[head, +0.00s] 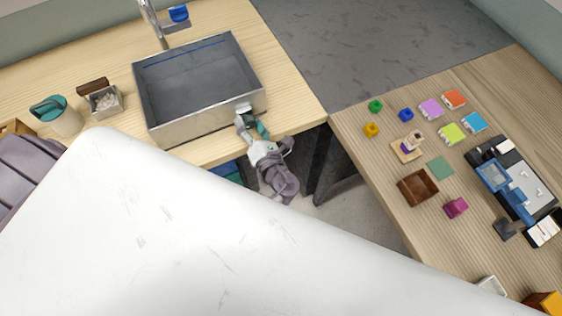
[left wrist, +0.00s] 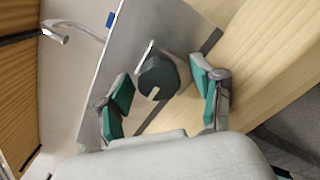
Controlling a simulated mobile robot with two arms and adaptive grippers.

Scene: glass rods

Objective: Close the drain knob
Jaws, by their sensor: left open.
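The fingers are open, with a gap on each side of the knob. My right gripper is not in view.
The right table holds colored blocks, a brown box (head: 418,187) and a blue device (head: 512,190).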

